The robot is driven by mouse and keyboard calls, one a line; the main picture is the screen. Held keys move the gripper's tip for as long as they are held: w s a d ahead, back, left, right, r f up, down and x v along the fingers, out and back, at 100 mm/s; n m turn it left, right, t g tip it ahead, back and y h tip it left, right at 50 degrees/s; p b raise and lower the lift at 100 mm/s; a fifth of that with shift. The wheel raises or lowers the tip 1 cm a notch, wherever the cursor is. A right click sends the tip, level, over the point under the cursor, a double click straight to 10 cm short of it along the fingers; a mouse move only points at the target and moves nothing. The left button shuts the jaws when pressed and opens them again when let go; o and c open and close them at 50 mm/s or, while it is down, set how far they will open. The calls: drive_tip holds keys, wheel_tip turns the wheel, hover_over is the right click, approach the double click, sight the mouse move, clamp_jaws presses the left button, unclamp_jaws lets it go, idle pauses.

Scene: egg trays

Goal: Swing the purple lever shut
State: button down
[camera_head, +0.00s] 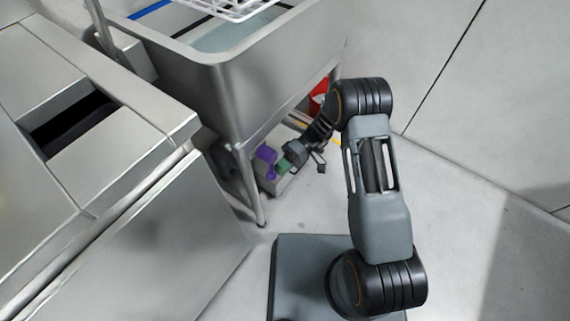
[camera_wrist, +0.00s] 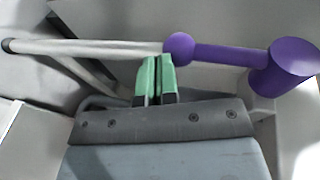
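The purple lever (camera_head: 266,157) is low under the metal sink. In the wrist view the purple lever (camera_wrist: 222,54) runs across the upper right, with a round knob at its left end and a thick cylinder at its right end. My gripper (camera_head: 284,164) is beside the lever in the head view. In the wrist view its green fingertips (camera_wrist: 156,72) are together with only a thin line between them and nothing held. The knob lies just right of and above the fingertips; I cannot tell whether they touch.
The sink (camera_head: 255,75) stands above the lever, and its metal leg (camera_head: 247,185) is close by. A metal cabinet (camera_head: 165,240) fills the left. A red object (camera_head: 319,97) is under the sink. In the wrist view a pale pipe (camera_wrist: 85,46) runs left of the fingertips. Floor on the right is clear.

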drive_tip(key=w+d+f, duration=0.3)
drive_tip(key=w+d, duration=0.6)
drive_tip(key=shift+w+d, duration=0.3)
drive_tip(key=shift+w, duration=0.1)
idle(0.4)
drive_tip(key=s+d+r+m+t+h+p, duration=0.25)
drive_tip(key=r+p, duration=0.55)
drive_tip(key=r, duration=0.8)
drive_tip(key=s+d+r+m+t+h+p, duration=0.1)
drive_tip(key=s+r+m+t+h+p, duration=0.15)
drive_tip(key=r+p, duration=0.9)
drive_tip(key=s+d+r+m+t+h+p, duration=0.1)
drive_tip(key=s+d+r+t+p, duration=0.1)
drive_tip(key=r, duration=0.8)
drive_tip(key=s+d+r+m+t+h+p, duration=0.2)
drive_tip(key=s+r+t+p, duration=0.2)
drive_tip(key=r, duration=0.6)
drive_tip(key=s+d+r+m+t+h+p, duration=0.1)
drive_tip(key=s+d+r+t+h+p, duration=0.1)
drive_tip(key=s+r+p, duration=0.5)
wheel_tip(320, 180, up, 3)
drive_tip(key=shift+d+r+m+t, duration=0.1)
drive_tip(key=shift+d+m+t, duration=0.2)
drive_tip(key=shift+t, duration=0.2)
